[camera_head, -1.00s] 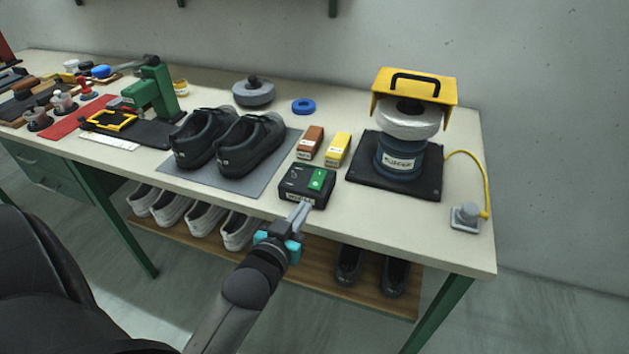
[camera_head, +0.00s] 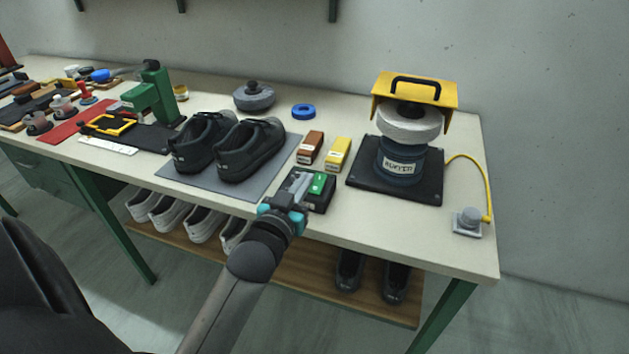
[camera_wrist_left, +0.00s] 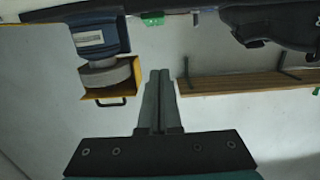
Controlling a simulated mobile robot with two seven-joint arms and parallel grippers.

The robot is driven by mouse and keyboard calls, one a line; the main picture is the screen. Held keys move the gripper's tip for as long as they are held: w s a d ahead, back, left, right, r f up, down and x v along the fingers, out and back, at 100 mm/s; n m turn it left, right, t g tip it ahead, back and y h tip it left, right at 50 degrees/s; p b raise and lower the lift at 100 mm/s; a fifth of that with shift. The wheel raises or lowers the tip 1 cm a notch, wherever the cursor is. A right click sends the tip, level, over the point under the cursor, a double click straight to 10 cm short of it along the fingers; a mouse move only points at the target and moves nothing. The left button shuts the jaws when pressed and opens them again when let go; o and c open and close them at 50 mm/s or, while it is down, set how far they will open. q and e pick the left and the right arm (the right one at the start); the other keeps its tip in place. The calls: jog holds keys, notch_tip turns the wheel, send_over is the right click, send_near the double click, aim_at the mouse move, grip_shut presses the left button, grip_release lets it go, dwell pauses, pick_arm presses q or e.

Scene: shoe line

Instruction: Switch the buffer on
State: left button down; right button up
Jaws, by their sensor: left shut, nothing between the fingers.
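The buffer (camera_head: 404,166) stands on a black base at the right end of the bench, with a blue body, a pale wheel and a yellow hood. The black control box (camera_head: 322,201), with a green switch (camera_head: 319,184), sits near the bench's front edge. My left gripper (camera_head: 302,180) is shut and empty, its fingers over the left part of the box and left of the green switch. I cannot tell if they touch it. In the left wrist view, the shut fingers (camera_wrist_left: 159,76) point toward the box's edge, and the buffer (camera_wrist_left: 93,35) appears upside down. My right gripper is out of view.
Black shoes (camera_head: 247,151) stand on a grey mat left of the box. A brown block (camera_head: 310,148) and a yellow block (camera_head: 338,154) lie behind it. A yellow cable runs to a grey fitting (camera_head: 467,221) at the right.

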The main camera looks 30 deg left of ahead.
pick_arm(q)
send_over(314, 187)
jog(key=shift+s+d+f+b, duration=0.15)
jog(key=shift+s+f+b, duration=0.15)
jog(key=shift+b, duration=0.15)
jog(key=f, duration=0.1)
jog(key=f+b, duration=0.1)
jog(key=shift+w+f, duration=0.4)
jog(key=shift+f, duration=0.55)
